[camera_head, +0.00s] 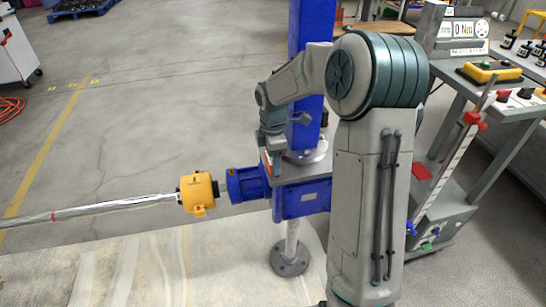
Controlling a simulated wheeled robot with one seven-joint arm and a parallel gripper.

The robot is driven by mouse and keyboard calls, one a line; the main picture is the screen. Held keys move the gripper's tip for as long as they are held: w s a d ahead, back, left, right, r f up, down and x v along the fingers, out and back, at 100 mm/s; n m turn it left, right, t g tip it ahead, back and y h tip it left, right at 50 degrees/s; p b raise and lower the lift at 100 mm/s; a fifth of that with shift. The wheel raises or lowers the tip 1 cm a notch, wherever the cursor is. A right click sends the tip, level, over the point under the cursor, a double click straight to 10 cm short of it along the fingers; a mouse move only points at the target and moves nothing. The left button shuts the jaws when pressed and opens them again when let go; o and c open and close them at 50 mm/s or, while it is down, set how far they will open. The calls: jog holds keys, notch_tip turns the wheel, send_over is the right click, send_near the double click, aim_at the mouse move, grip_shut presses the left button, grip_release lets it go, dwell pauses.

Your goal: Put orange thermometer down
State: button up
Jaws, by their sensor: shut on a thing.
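My gripper (276,170) points down at the end of my arm, over the near-left part of the blue screw jack's grey top plate (303,178). It is shut, and its fingertips are small and partly hidden. A small orange-red sliver (266,160) shows at the fingers. It fits the orange thermometer, but its shape is mostly hidden. I cannot tell whether it touches the plate.
A blue column (304,110) rises from the jack close to my gripper. A blue motor (246,184) and yellow-orange unit (199,192) with a long shaft (90,211) are at left. A tool cart (470,130) stands right.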

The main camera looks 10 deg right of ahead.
jog(key=o, duration=1.1)
jog(key=shift+f, duration=0.1)
notch_tip(320, 180, up, 12)
jog(key=f+p, duration=0.1)
jog(key=p, duration=0.1)
jog(key=shift+s+a+r+m+t, duration=0.1)
jog(key=shift+s+m+t, duration=0.25)
jog(key=shift+s+m, duration=3.3)
jog(key=shift+s+a+r+m+t, duration=0.1)
jog(key=shift+s+m+t, duration=0.3)
jog(key=shift+s+m, duration=3.25)
jog(key=shift+s+a+r+m+t, duration=0.1)
jog(key=shift+s+m+t, duration=0.25)
jog(key=shift+s+m, duration=3.25)
jog(key=s+n, duration=0.3)
jog(key=shift+s+n, duration=0.4)
